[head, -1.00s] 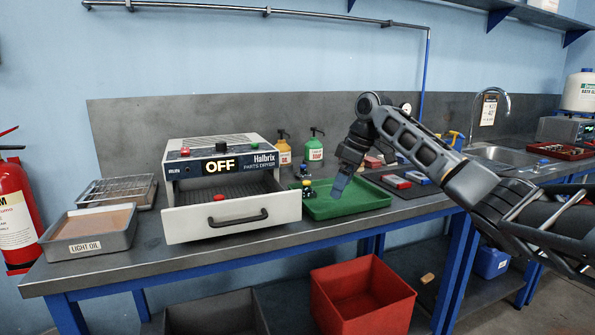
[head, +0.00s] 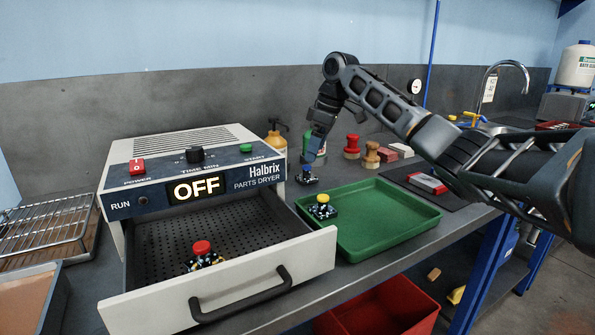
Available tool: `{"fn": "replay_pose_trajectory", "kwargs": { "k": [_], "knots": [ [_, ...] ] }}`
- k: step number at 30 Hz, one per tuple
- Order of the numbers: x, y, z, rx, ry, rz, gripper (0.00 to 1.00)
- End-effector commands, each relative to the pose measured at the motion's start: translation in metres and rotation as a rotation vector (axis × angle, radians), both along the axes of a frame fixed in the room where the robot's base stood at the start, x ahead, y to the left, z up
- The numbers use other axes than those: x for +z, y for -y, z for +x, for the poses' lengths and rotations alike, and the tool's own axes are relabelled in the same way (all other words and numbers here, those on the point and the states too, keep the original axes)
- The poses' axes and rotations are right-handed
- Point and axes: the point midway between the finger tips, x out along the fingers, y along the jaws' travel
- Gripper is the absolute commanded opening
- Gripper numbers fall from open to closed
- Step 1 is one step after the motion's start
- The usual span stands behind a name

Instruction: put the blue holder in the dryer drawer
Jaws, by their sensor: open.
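The blue holder (head: 307,179), a small piece with a dark speckled base, stands on the bench between the dryer and the green tray. My gripper (head: 312,160) points down right over it, with its fingertips at the holder's top. The gripper is open; whether its fingers are around the knob or just above it I cannot tell, and they partly hide it. The parts dryer's drawer (head: 160,308) is pulled out. A red-topped holder (head: 202,256) stands inside it near the front. The dryer display (head: 197,188) reads OFF.
A green tray (head: 408,233) holds a yellow-topped holder (head: 322,207) at its left end. Bottles, a red knobbed stamp (head: 352,147) and a wooden one (head: 371,156) stand behind. A wire rack (head: 45,235) is left of the dryer. The drawer's rear is clear.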

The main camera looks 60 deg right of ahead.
Motion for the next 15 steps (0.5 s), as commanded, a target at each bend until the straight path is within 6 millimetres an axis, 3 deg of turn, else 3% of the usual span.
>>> {"fn": "replay_pose_trajectory", "kwargs": {
  "k": [15],
  "knots": [
    [-0.052, -0.009, 0.015, 0.0, -0.003, 0.0, 0.97]
  ]
}}
